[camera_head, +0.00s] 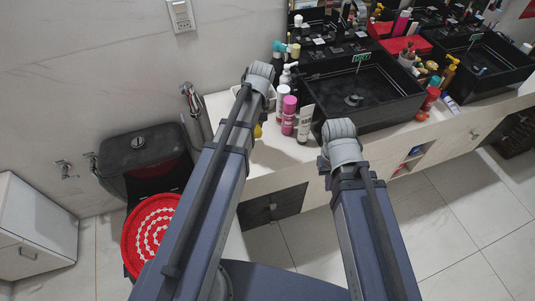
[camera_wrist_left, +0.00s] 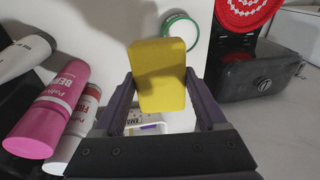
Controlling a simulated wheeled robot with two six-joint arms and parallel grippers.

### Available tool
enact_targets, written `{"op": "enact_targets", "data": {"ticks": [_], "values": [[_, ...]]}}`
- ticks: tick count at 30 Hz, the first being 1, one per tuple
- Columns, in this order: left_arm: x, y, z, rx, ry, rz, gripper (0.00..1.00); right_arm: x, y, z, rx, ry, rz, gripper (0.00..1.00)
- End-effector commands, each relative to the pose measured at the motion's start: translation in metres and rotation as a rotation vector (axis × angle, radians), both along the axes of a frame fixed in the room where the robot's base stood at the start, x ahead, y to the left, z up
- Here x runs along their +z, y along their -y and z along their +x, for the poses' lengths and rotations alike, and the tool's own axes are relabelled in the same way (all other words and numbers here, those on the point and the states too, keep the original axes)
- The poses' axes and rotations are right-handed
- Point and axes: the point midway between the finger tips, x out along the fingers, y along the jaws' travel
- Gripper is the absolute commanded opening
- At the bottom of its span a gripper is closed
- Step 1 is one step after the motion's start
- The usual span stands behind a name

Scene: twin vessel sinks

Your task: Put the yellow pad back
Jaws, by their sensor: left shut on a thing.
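The yellow pad (camera_wrist_left: 157,62) is held between the two fingers of my left gripper (camera_wrist_left: 158,100) in the left wrist view. It is above the white counter, with its broad face toward the camera. In the head view only a small yellow patch (camera_head: 258,131) shows beside my left arm, and that arm hides the left gripper. A white open holder with printed lettering (camera_wrist_left: 148,126) is partly visible below the pad, between the fingers. My right arm's grey joint (camera_head: 340,145) shows in front of the counter, but its fingertips cannot be made out.
A pink bottle (camera_head: 289,115), a white tube (camera_head: 305,124) and other bottles stand near the left arm. The black sink (camera_head: 365,88) is to their right. A round green-rimmed item (camera_wrist_left: 181,30) is beyond the pad. The toilet (camera_head: 140,155) with its red cover is at left.

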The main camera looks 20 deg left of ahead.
Motion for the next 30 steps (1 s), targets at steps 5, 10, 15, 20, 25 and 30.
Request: {"op": "enact_targets", "data": {"ticks": [5,10,15,20,25,30], "values": [[-0.001,0.048,-0.016,-0.001,-0.013,-0.149,0.29,0.002,0.0,0.0,0.0,0.0,0.0,0.0],[-0.001,0.063,-0.019,-0.006,-0.017,-0.188,0.29,0.003,0.0,0.0,0.0,0.0,0.0,0.0],[-0.005,0.063,-0.019,-0.006,-0.016,-0.188,0.29,-0.002,0.0,0.0,0.0,0.0,0.0,0.0],[-0.023,0.063,-0.019,-0.006,-0.015,-0.188,0.29,-0.019,0.0,0.0,0.0,0.0,0.0,0.0],[-0.05,0.063,-0.019,-0.006,-0.015,-0.188,0.29,-0.047,0.0,0.0,0.0,0.0,0.0,0.0],[-0.066,0.063,-0.019,-0.006,-0.015,-0.186,0.29,-0.063,0.0,0.0,0.0,0.0,0.0,0.0]]}}
